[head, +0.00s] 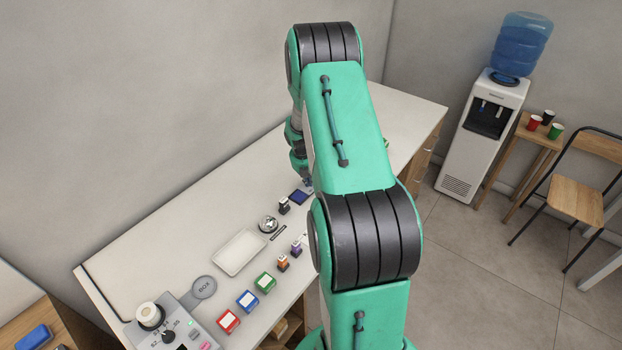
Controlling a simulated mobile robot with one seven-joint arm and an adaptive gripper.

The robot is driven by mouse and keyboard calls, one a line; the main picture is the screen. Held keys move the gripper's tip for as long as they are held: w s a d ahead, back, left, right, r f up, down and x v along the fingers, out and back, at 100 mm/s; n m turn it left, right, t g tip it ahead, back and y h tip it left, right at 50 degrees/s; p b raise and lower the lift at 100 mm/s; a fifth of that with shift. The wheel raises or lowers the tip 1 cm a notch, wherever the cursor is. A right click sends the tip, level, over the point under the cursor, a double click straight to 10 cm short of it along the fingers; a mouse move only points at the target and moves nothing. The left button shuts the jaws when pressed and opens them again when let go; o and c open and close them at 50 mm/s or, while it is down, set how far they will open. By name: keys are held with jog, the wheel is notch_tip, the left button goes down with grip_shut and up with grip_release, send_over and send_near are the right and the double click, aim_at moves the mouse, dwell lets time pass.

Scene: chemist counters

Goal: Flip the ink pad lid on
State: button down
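A small dark blue pad (299,197), which looks like the ink pad, lies on the white counter just left of my arm. Whether its lid stands open is too small to tell, and its right side is close to my arm's outline. My gripper (307,182) reaches down just above and behind the pad. It is small and partly covered by my own arm, so its fingers cannot be made out, nor whether it touches the pad or lid.
Stamps (284,205), a round bell (268,224), a white tray (239,253) and red, blue and green boxes (248,300) stand along the white counter (190,245). A device with knobs (165,330) is at the near left end. The wall borders the counter's back.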

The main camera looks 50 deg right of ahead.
jog(key=a+p+v, duration=0.1)
jog(key=v, duration=0.9)
jog(key=shift+r, duration=0.25)
jog(key=shift+s, duration=0.15)
jog(key=shift+w+d+r+m+y, duration=0.1)
jog(key=shift+w+d+m+y, duration=0.2)
jog(key=shift+d+m+y, duration=0.6)
jog(key=shift+w+d+f+m+y, duration=0.1)
jog(key=shift+w+d+m+y, duration=0.2)
jog(key=shift+y, duration=1.05)
jog(key=shift+w+d+r+m+y, duration=0.1)
jog(key=shift+w+d+m+y, duration=0.2)
jog(key=shift+d+m+y, duration=0.6)
jog(key=shift+a+n, duration=0.3)
jog(key=shift+a, duration=0.1)
